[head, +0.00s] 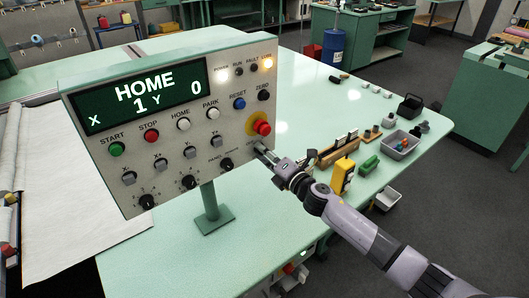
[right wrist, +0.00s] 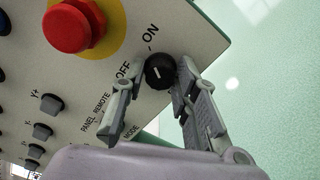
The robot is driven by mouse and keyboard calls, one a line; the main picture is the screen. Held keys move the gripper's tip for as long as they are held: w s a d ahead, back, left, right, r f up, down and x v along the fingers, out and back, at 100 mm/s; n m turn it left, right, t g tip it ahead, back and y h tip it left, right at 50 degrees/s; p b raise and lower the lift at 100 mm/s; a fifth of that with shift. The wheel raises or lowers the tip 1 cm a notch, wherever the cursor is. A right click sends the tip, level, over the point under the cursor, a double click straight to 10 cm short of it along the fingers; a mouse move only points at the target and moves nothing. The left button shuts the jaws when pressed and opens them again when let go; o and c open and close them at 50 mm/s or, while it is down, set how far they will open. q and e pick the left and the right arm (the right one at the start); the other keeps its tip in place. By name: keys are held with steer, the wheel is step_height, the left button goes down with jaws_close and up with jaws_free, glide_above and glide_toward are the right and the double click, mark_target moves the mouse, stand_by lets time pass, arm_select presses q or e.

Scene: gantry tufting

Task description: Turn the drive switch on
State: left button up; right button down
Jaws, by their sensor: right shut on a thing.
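The drive switch (right wrist: 160,71) is a round black knob with a short white mark, beside the printed OFF and ON labels in the right wrist view. I cannot tell surely which label the mark points to. My right gripper (head: 262,150) reaches the lower right corner of the control panel (head: 218,128), where its fingers hide the switch in the head view. In the right wrist view its two fingers stand on either side of the knob, shut on it. My left gripper is not in view.
A red emergency stop button (right wrist: 75,27) on a yellow disc sits close beside the switch; it also shows in the head view (head: 262,127). The panel display reads HOME, X 1, Y 0. A yellow device (head: 342,176) and a grey bin (head: 400,143) stand on the green table (head: 300,105).

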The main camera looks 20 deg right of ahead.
steer(key=shift+m, duration=0.5)
steer(key=c, duration=1.2)
jaws_free()
steer(key=v, duration=1.2)
